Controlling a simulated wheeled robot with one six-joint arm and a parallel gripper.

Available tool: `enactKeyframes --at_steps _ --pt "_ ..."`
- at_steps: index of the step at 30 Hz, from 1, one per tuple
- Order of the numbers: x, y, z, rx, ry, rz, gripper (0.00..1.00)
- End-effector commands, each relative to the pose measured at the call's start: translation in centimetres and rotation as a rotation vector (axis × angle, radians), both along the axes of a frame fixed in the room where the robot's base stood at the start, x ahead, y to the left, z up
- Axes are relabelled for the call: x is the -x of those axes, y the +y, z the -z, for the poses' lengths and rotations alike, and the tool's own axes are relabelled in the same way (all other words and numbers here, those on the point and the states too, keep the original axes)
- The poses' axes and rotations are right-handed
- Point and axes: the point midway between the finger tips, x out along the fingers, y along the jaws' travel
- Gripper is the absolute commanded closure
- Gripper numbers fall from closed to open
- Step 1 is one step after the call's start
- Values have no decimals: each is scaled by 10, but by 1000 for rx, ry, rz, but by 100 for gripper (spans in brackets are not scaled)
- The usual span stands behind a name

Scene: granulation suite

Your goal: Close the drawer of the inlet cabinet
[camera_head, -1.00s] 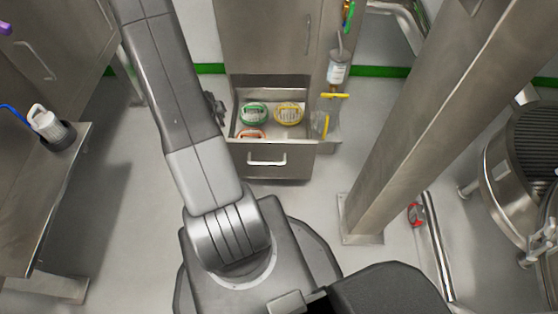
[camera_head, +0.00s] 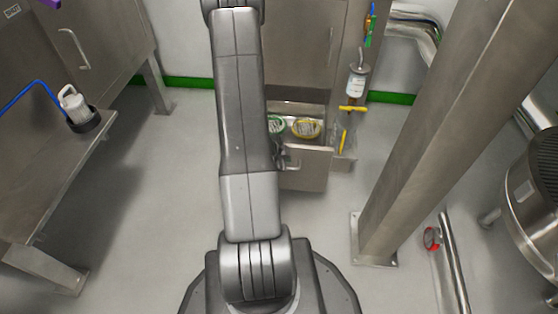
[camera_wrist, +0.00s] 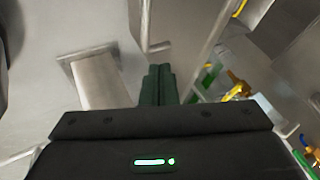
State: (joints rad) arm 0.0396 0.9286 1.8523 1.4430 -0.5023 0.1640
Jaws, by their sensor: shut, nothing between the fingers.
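The inlet cabinet (camera_head: 300,45) stands at the back centre in the head view. Its drawer (camera_head: 312,170) is pulled out, with a bare steel front. Inside lie a yellow ring-shaped item (camera_head: 306,128) and a green one (camera_head: 275,124), partly hidden by my arm. The drawer handle (camera_head: 293,163) shows only in part beside my arm. In the wrist view, my gripper (camera_wrist: 158,70) is shut and empty, its dark green fingers together. A bar handle (camera_wrist: 147,25) shows just beyond the fingertips, apart from them in the picture. My arm hides most of the gripper in the head view.
A steel column (camera_head: 430,130) stands right of the drawer. A bottle (camera_head: 356,82) and yellow clips (camera_head: 352,108) hang at the cabinet's right side. A steel bench (camera_head: 50,165) is at left, a round vessel (camera_head: 530,195) at far right. The floor between bench and cabinet is clear.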

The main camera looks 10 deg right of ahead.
Motion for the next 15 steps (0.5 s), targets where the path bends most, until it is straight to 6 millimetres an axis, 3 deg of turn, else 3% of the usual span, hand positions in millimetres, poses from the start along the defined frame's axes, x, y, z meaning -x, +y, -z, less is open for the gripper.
enactKeyframes --at_steps 1,7,15 --pt "-3 -6 14 0 1 3 100" --pt "-30 -12 6 -1 -1 2 100" --pt "-41 -15 6 0 0 -1 100"
